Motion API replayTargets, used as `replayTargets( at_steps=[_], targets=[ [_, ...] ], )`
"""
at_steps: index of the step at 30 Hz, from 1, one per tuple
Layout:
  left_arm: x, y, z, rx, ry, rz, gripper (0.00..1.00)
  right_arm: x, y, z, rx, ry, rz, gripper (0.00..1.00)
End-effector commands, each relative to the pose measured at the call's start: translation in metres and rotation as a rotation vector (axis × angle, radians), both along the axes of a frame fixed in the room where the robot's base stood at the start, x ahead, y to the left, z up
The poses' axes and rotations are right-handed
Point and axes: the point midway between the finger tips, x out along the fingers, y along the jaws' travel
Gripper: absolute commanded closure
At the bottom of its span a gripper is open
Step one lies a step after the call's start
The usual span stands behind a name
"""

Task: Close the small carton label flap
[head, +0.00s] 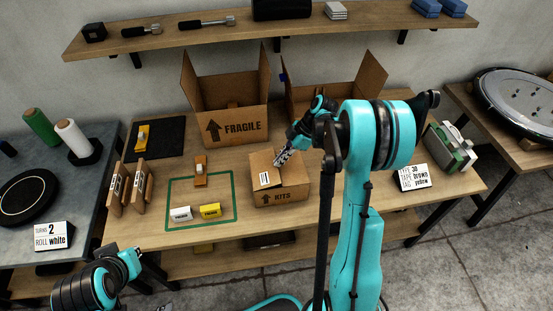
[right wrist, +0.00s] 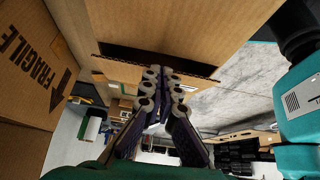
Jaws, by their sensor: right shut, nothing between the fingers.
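The small carton (head: 281,197), marked KITS, sits on the wooden table, right of the green outlined square. A flap with a white label (head: 264,180) lies about level on its top left; the far side of the top is partly hidden by my right gripper. My right gripper (head: 281,159) is shut and empty, pointing down at the carton's top near the back edge. In the right wrist view its fingertips (right wrist: 162,78) are against or very near a cardboard edge (right wrist: 150,58); contact is unclear. My left arm is at the lower left, its fingers mostly out of frame.
The open FRAGILE carton (head: 232,115) stands behind the small carton, with another open carton (head: 330,97) to its right. White (head: 181,213) and yellow (head: 210,210) blocks lie inside the green square. A sign (head: 411,177) stands at the right.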

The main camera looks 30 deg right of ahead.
Motion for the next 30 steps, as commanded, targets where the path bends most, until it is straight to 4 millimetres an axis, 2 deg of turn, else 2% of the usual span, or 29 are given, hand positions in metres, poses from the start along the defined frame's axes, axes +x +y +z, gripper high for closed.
replayTargets(
  at_steps=[10,30],
  targets=[
    [-0.0001,0.0000,-0.0082,0.000,0.000,0.000,1.00,-0.0018,-0.0051,-0.0129,0.000,0.000,0.000,1.00],
    [0.0000,0.0000,-0.0070,0.000,0.000,0.000,1.00,-0.0018,-0.0055,-0.0116,0.000,0.000,0.000,1.00]
  ],
)
